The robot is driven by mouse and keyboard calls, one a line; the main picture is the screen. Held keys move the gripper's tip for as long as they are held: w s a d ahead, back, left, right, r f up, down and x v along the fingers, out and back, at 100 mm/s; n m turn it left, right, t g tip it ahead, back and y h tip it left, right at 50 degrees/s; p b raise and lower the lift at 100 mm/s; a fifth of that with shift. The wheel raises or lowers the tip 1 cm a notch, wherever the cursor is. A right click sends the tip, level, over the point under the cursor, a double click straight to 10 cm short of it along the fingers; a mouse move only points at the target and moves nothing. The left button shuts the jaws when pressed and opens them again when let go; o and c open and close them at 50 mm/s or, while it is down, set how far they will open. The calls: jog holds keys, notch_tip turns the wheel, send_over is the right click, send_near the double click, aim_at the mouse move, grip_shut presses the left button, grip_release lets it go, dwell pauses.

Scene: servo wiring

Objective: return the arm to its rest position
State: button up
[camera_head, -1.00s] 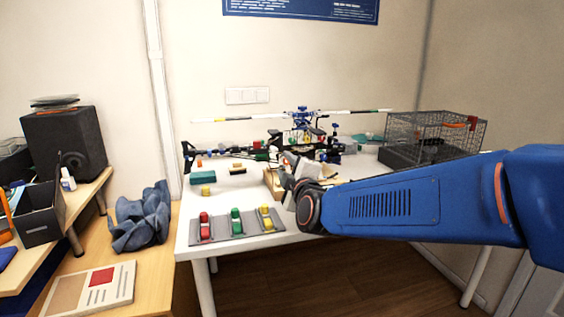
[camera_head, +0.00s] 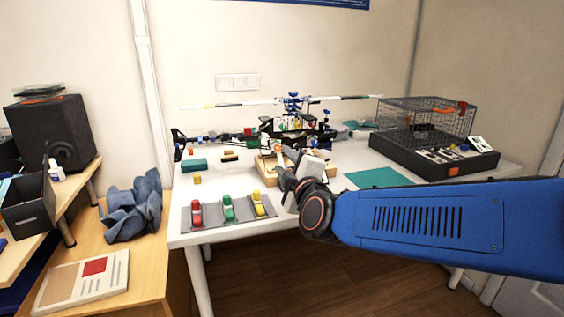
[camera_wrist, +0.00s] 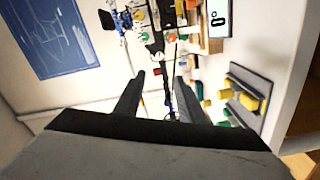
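My blue arm (camera_head: 430,222) reaches in from the right in the head view. My gripper (camera_head: 284,166) is above the front middle of the white table (camera_head: 225,176), pointing toward the back wall. In the wrist view my gripper (camera_wrist: 150,85) shows two dark fingers standing apart, with nothing visible between them. Its fingertips are small and partly hidden by the wrist in the head view.
A grey tray (camera_head: 211,234) with red, green and yellow pieces lies at the table's front left. A helicopter model (camera_head: 292,124) stands at the back. A wire cage (camera_head: 428,120) is on the right. A teal mat (camera_head: 378,178) lies before it.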

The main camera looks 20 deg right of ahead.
jog(key=s+f+m+g+y, duration=0.3)
jog(key=s+f+m+g, duration=0.35)
jog(key=s+f, duration=0.3)
jog(key=s+d+f+m+g+h, duration=0.1)
jog(key=s+d+f+m+g, duration=0.2)
jog(key=s, duration=0.5)
jog(key=s+d+f+m+g+h, duration=0.2)
jog(key=s+d+f+m+g, duration=0.1)
jog(key=s, duration=0.4)
notch_tip(320, 180, down, 2)
jog(key=shift+s+d+f+m+g, duration=0.2)
jog(key=shift+s+d+m+g, duration=0.25)
jog(key=shift+m, duration=0.3)
jog(key=shift+w, duration=0.2)
